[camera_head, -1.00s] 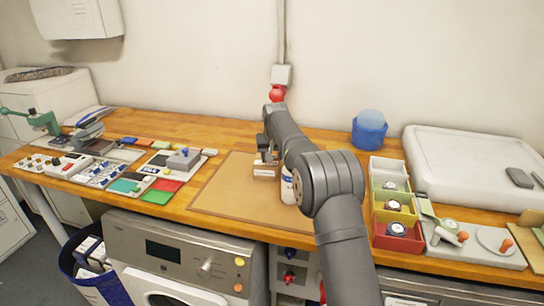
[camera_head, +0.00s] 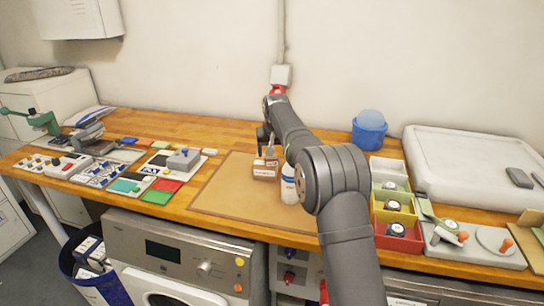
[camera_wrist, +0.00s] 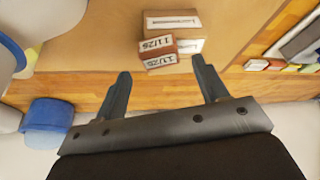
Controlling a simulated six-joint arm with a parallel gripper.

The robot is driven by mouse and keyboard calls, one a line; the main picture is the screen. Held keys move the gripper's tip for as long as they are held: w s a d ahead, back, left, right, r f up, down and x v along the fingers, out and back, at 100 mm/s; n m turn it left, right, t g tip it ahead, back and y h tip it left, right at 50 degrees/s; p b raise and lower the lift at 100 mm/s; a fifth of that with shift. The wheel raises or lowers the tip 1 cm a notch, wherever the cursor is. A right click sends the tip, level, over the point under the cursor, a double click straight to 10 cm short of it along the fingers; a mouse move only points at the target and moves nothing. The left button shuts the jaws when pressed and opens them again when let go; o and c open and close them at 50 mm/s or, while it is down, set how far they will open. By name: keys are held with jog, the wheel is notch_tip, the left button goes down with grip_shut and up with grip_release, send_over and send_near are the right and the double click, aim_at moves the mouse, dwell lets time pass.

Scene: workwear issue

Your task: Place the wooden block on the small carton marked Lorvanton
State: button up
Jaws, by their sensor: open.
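The small carton (camera_head: 264,174) stands on the brown mat in the head view; in the wrist view it is a brown box (camera_wrist: 205,18) with white labels, whose print is too small to read surely. The wooden block (camera_wrist: 142,53) shows two labels reading 11/25. It overlaps the carton in the wrist view and appears to rest on its top, towards one end. My gripper (camera_wrist: 160,68) is open, with one finger on each side of the block in the picture and clear space beside it. In the head view my gripper (camera_head: 268,148) is just above and behind the carton, partly hidden by my arm.
A white bottle (camera_head: 289,186) stands close to the right of the carton. The brown mat (camera_head: 225,195) is bare at left and front. Coloured bins (camera_head: 392,238) and a blue tub (camera_head: 369,134) are to the right. Small trays and tools fill the left bench.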

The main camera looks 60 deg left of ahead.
aim_at(272, 158)
jog(key=v, duration=0.9)
jog(key=shift+f, duration=0.1)
jog(key=x, duration=1.2)
jog(key=shift+f, duration=0.25)
notch_tip(272, 158, up, 3)
jog(key=shift+f, duration=0.1)
jog(key=shift+r, duration=0.65)
jog(key=shift+f, duration=0.1)
